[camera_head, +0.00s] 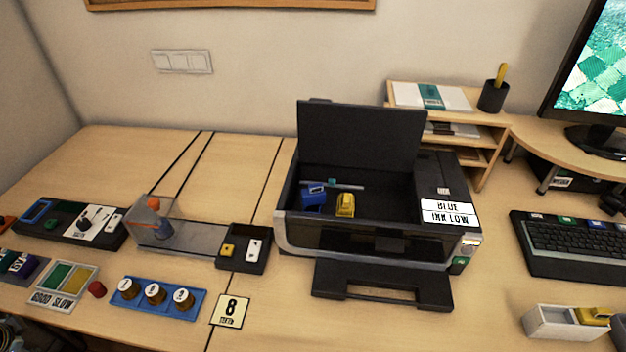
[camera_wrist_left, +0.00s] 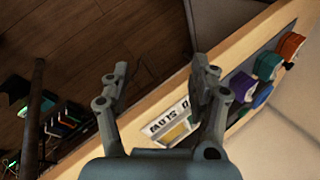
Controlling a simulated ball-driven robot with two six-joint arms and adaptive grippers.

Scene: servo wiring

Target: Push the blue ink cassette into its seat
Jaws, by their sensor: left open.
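The blue ink cassette (camera_head: 313,197) is inside the open printer (camera_head: 361,140), at the left of the bay. A yellow cassette (camera_head: 345,205) is just to its right. I cannot tell how deep the blue one sits. My left gripper (camera_wrist_left: 160,73) is open and empty in the left wrist view, above the table's edge and the floor, away from the printer. My right gripper is in neither view.
A white box with a yellow item (camera_head: 551,318) and a keyboard (camera_head: 575,240) are at right.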

